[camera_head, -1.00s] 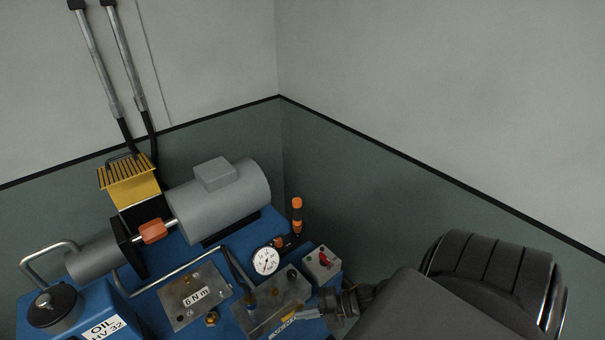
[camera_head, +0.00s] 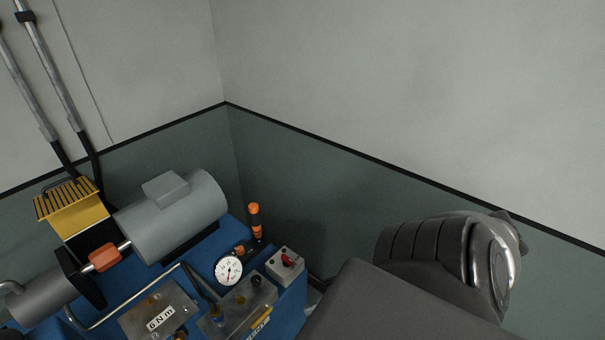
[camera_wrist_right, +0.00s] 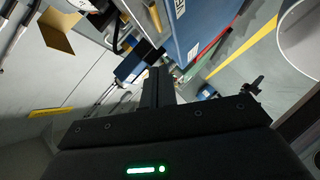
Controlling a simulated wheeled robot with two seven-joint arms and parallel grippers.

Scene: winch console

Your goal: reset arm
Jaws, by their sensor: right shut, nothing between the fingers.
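My right arm rises from the bottom edge at the lower right of the head view. Its gripper is mostly hidden behind my arm there, with only a small grey part showing beside the console's right edge. In the right wrist view my right gripper (camera_wrist_right: 157,85) shows as dark fingers closed together, with nothing between them. The blue winch console (camera_head: 290,312) stands at the lower left of the head view, left of my arm. My left gripper is not in view.
The console carries a grey motor (camera_head: 172,218), a pressure gauge (camera_head: 228,270), an orange-and-black handle (camera_head: 255,220) and a switch box with a red knob (camera_head: 286,262). Walls meet in a corner behind it. The space above my right arm is clear.

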